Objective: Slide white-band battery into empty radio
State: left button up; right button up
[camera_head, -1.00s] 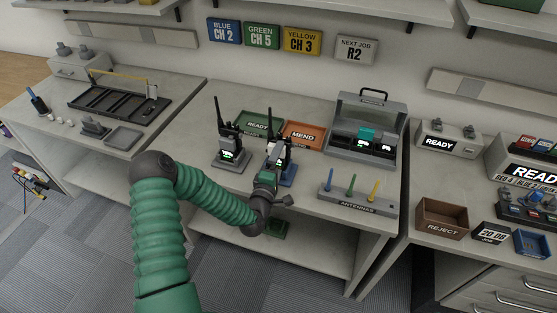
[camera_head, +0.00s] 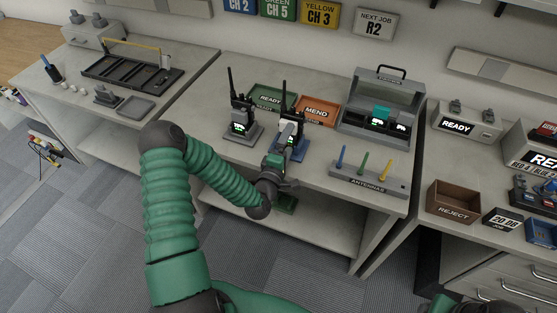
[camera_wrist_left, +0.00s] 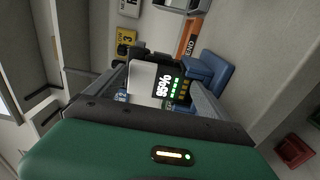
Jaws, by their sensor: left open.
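My left gripper (camera_head: 288,132) is at the right-hand radio (camera_head: 294,115), which stands in a blue stand (camera_head: 297,152). In the left wrist view the open jaws (camera_wrist_left: 165,82) straddle a battery with a white band (camera_wrist_left: 142,78) and a dark display reading 95%. It is upright against the radio at the blue stand (camera_wrist_left: 212,70); how deep it sits is hidden, and I cannot tell whether the fingers touch it. A second radio (camera_head: 238,112) with a lit green display stands in a grey stand to the left. My right gripper is not in view.
A grey case (camera_head: 385,100) with several lit batteries stands at the back right. Green READY (camera_head: 270,94) and orange MEND (camera_head: 316,106) trays lie behind the radios. The antenna rack (camera_head: 368,182) is right of my gripper. Bench surface left of the radios is clear.

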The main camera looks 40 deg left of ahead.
pick_arm(q)
jog(key=v, duration=1.4)
jog(key=shift+p, duration=0.45)
jog(key=w+d+f+m+g+h+p, duration=0.15)
jog(key=d+f+m+g+h, duration=0.45)
jog(key=m, duration=0.8)
jog(key=s+d+r+m+g+y+p, duration=0.1)
jog(key=s+d+r+m+g, duration=0.5)
jog(key=s+r, duration=0.4)
jog(key=s+m+g, duration=0.1)
jog(key=g, duration=0.1)
jog(key=shift+d+g, duration=0.2)
jog(key=shift+g, duration=0.2)
